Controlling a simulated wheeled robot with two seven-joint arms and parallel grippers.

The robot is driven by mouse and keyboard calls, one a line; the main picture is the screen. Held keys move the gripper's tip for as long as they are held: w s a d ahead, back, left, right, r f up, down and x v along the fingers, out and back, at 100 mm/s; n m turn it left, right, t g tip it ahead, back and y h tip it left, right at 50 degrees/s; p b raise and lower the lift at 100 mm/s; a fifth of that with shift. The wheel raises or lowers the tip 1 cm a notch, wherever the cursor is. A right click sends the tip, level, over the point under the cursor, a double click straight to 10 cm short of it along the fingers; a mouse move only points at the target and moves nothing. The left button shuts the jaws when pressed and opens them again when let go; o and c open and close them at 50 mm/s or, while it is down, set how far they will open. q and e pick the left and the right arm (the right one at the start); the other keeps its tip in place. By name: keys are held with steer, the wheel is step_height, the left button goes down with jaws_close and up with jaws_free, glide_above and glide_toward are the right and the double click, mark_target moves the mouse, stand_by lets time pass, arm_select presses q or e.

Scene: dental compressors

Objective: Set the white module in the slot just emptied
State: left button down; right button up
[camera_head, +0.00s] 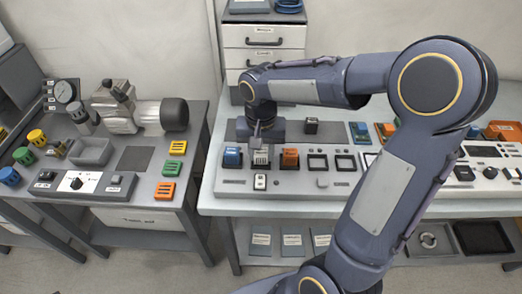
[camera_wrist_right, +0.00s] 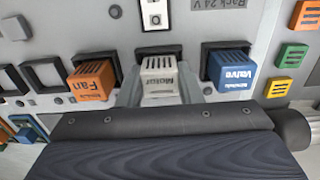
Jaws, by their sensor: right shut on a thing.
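The white module (camera_wrist_right: 160,82), labelled Motor, is at the rack slot between the blue module (camera_wrist_right: 230,72), labelled Valve, and the orange module (camera_wrist_right: 92,82), labelled Fan. My right gripper (camera_wrist_right: 160,95) is shut on the white module, one finger on each side. The slot's black frame (camera_wrist_right: 158,50) shows behind the module; I cannot tell how deep it sits. In the head view the white module (camera_head: 261,158) shows under my right gripper (camera_head: 262,148), between the blue module (camera_head: 232,158) and the orange module (camera_head: 290,158). My left gripper is out of view.
Empty black-framed slots (camera_head: 317,162) continue right of the orange module. A white switch (camera_head: 260,181) is on the panel in front of the white module. The left table (camera_head: 133,205) holds a compressor (camera_head: 120,110) and coloured parts.

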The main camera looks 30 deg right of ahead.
steer(key=o, duration=1.4)
step_height(320, 180, up, 7)
steer(key=p, duration=0.6)
steer(key=shift+s, duration=0.1)
